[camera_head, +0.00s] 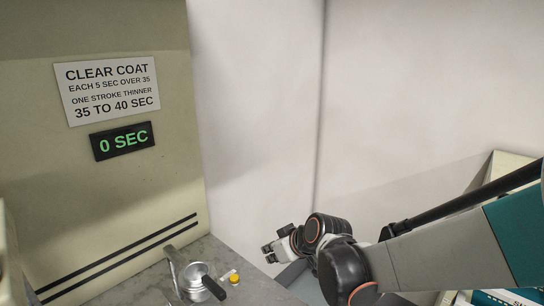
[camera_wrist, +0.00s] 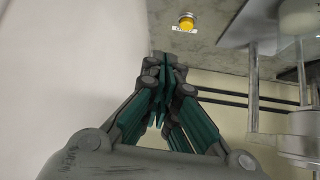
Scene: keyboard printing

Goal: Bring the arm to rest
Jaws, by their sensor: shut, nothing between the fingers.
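My arm reaches from the right edge of the head view towards the lower middle. My gripper (camera_head: 269,253) is at its end, in front of the pale wall and to the right of a grey counter (camera_head: 142,291). In the wrist view my gripper (camera_wrist: 165,62) has its fingers together, with nothing visible between them. The fingertips appear apart from the counter and the things on it.
A metal device with a dark round knob (camera_head: 214,287) stands on the counter. A yellow button (camera_head: 234,278) with a small label is beside it. Behind are a beige panel, a "CLEAR COAT" sign (camera_head: 109,88) and a "0 SEC" display (camera_head: 123,141). White walls close off the corner.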

